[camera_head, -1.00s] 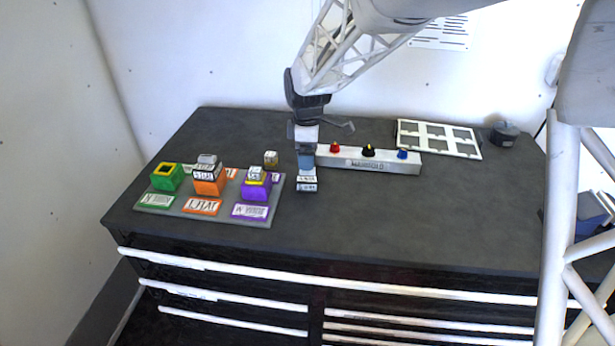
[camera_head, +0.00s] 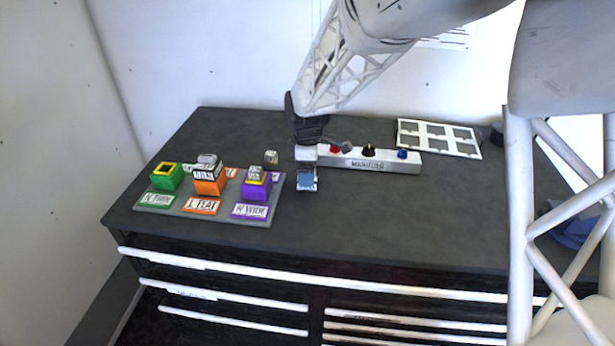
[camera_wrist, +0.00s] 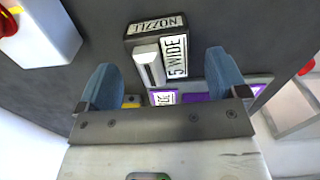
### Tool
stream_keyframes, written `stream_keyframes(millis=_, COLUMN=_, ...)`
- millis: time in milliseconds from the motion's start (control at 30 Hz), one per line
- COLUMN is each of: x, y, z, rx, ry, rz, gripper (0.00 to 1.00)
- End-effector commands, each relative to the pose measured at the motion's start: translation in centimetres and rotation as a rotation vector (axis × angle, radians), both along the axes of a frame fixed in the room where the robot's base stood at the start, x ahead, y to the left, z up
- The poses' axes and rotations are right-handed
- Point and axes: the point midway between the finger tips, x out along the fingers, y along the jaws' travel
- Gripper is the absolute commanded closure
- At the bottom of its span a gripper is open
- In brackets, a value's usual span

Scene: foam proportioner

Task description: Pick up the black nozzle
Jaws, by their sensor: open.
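The black nozzle (camera_wrist: 150,50) is a dark block with white labels reading "NOZZL…" and "5 WIDE" and a pale slotted piece on its face. In the wrist view it sits at the top centre, between the lines of the two blue fingers and just past their tips. My gripper (camera_wrist: 161,66) is open with nothing between its fingers; I cannot tell whether it touches the nozzle. In the head view my gripper (camera_head: 306,178) is low over the table and hides most of the nozzle.
Left of my gripper, a grey board (camera_head: 226,213) carries a green block (camera_head: 167,183), an orange block (camera_head: 210,186) and a purple block (camera_head: 256,193). A small block (camera_head: 271,157) stands behind. A white manifold with knobs (camera_head: 400,164) lies close right.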

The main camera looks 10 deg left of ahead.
Motion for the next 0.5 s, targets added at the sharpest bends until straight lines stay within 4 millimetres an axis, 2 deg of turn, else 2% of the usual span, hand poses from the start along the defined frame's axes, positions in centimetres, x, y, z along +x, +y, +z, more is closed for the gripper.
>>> stream_keyframes(millis=167, x=-0.01, y=-0.01, z=-1.31, rx=0.000, ry=0.001, rz=0.000, gripper=0.08)
stream_keyframes(millis=500, x=-0.01, y=-0.01, z=-1.43, rx=0.000, ry=0.000, rz=0.000, gripper=0.08)
